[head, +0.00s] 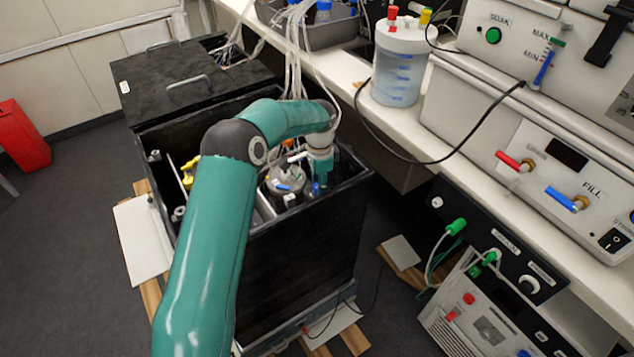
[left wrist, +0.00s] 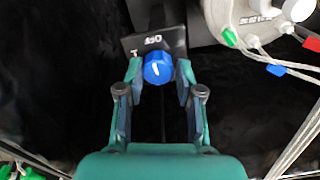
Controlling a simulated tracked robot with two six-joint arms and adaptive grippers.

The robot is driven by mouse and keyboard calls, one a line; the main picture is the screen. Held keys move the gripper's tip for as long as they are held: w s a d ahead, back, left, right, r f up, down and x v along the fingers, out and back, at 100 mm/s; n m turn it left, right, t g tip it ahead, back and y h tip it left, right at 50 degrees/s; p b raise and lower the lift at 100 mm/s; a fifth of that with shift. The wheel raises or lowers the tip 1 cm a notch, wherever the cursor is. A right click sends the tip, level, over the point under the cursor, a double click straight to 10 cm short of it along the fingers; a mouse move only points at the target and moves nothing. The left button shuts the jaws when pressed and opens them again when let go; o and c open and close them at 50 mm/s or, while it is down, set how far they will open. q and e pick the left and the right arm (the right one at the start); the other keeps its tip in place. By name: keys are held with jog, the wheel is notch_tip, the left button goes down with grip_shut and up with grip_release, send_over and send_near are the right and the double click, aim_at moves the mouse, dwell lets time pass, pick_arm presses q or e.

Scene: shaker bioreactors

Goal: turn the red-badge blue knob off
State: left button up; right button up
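In the left wrist view a blue knob (left wrist: 157,68) with a white pointer mark sits on a dark block with an upside-down "Off" label (left wrist: 153,40). My left gripper (left wrist: 159,72) has its two fingers on either side of the knob. They stand apart, close to its sides; I cannot tell whether they touch it. No red badge can be made out on this knob. In the head view my left gripper (head: 320,182) reaches down into the open black box (head: 300,250), and its fingertips are partly hidden. My right gripper is not in view.
A lidded vessel (head: 285,180) with tubes stands in the box beside the gripper. White tubes hang from above, close to my left wrist. In the left wrist view a red tag (left wrist: 312,43) and cables lie at the right. A bench with instruments (head: 560,160) stands right.

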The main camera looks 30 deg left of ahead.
pick_arm(q)
jog(key=shift+o, duration=1.4)
jog(key=shift+r, duration=0.1)
notch_tip(320, 180, up, 12)
jog(key=shift+f, duration=0.15)
